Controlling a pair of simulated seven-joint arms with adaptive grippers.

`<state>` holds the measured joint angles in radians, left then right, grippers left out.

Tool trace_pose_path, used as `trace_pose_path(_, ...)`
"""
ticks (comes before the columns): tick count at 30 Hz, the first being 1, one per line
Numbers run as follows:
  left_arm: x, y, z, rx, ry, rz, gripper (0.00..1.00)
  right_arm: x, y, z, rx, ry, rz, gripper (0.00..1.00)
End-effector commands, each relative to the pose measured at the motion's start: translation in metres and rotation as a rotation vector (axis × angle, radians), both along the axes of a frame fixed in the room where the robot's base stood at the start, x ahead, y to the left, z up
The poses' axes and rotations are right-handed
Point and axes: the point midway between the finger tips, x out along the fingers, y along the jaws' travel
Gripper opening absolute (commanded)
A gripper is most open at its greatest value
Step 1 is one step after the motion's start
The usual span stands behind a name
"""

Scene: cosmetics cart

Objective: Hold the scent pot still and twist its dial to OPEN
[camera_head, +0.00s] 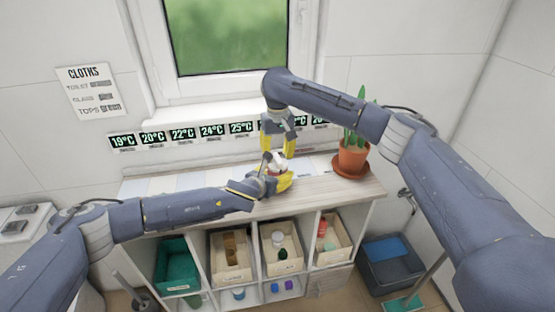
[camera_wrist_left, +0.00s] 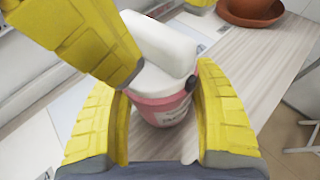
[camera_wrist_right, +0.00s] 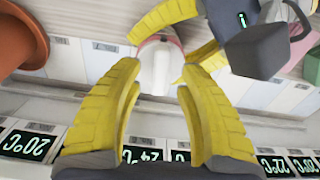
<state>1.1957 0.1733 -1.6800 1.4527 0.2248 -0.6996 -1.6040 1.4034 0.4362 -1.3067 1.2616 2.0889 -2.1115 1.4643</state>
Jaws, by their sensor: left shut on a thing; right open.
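The scent pot (camera_wrist_left: 165,108) is pink with a white lid and a raised white ridge as its dial (camera_wrist_left: 165,42). It stands upright on the wooden top. My left gripper (camera_head: 279,180) is shut on the pot's body, one finger on each side; it also shows in the left wrist view (camera_wrist_left: 160,105). My right gripper (camera_head: 278,150) points down over the pot, open. In the right wrist view its fingertips (camera_wrist_right: 158,82) stand apart with the dial ridge (camera_wrist_right: 155,66) between and just beyond them. A dark mark shows on the lid's rim; no OPEN lettering is readable.
A potted cactus (camera_head: 352,158) stands on a saucer to the right of the pot. Temperature labels (camera_head: 182,134) line the wall behind. Bins (camera_head: 232,265) fill the shelf below.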

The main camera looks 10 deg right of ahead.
Motion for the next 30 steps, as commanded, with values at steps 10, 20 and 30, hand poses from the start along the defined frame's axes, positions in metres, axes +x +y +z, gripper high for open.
trace_pose_path(10,0.0,0.0,0.001,-0.001,-0.001,0.0,0.17,0.0,0.0,-0.02,0.0,-0.001,-0.001,0.38)
trace_pose_path(20,0.0,0.0,0.001,-0.001,-0.001,0.0,0.17,0.0,0.0,-0.021,0.001,-0.001,-0.001,0.37)
trace_pose_path(30,0.0,0.0,0.001,-0.001,-0.001,0.0,0.17,0.0,0.0,-0.021,0.0,-0.001,-0.001,0.0)
